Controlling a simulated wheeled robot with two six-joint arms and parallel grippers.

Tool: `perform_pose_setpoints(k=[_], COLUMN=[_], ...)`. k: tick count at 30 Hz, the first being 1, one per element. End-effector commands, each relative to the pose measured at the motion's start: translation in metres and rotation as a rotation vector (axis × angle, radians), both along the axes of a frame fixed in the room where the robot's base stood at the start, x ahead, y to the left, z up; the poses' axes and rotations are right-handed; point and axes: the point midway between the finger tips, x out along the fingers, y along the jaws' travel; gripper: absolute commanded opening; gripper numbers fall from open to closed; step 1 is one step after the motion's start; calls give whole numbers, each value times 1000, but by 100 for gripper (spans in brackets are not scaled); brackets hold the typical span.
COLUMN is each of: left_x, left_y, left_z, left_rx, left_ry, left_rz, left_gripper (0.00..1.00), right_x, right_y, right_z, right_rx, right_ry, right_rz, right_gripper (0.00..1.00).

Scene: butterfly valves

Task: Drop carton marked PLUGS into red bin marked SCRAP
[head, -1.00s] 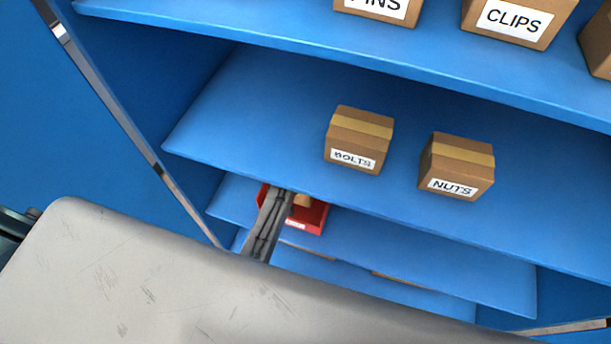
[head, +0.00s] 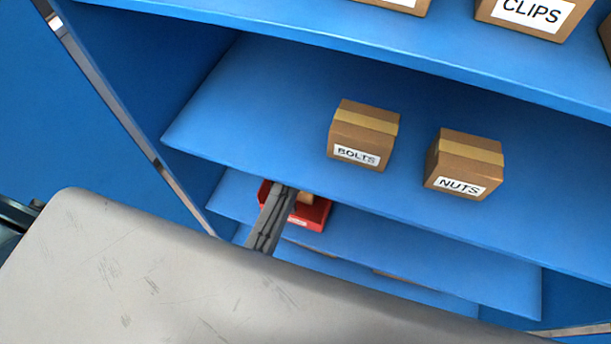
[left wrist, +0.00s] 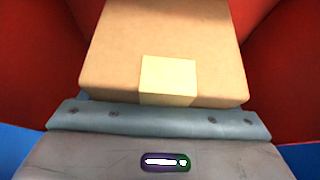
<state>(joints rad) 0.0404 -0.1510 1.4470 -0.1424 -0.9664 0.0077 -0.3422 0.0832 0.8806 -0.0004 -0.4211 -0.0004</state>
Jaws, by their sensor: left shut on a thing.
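My left gripper (left wrist: 160,118) is shut on a brown carton (left wrist: 165,45) with a pale tape strip, seen close up in the left wrist view. No label shows on the carton's visible face. The red bin (left wrist: 285,60) surrounds the carton on both sides there. In the head view the red bin (head: 318,214) sits on a lower shelf, its white label too small to read. My left arm reaches to it, and a bit of the carton (head: 305,197) shows inside its outline. The left fingertips are hidden in the head view. My right gripper is not in view.
Cartons marked BOLTS (head: 364,135) and NUTS (head: 464,165) stand on the blue shelf (head: 260,110) above the bin. CLIPS (head: 532,15) is on the shelf higher up. Cartons partly show below the bin's shelf. The bin's shelf is clear to its right.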

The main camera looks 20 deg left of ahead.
Motion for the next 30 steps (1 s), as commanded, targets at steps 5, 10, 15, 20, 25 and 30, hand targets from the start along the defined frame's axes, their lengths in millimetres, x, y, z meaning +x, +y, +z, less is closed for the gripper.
perform_pose_setpoints(k=[5, 10, 15, 20, 25, 30], left_x=[0, 0, 0, -4, -21, -57], left_y=[0, 0, 0, 0, 0, 2], left_z=[-1, -1, 2, 19, 48, 52], left_rx=[0, 0, 0, 0, -2, 0], left_ry=[-1, -1, -1, -1, -2, 3], left_rz=[0, 0, 0, 0, 1, 1], left_gripper=[90, 100, 100, 100, 100, 100], right_x=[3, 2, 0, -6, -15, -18], right_y=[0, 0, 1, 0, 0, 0], right_z=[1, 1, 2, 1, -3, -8], right_rx=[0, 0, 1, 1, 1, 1], right_ry=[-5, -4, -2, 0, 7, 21], right_rz=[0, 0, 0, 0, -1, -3], right_gripper=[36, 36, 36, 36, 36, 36])
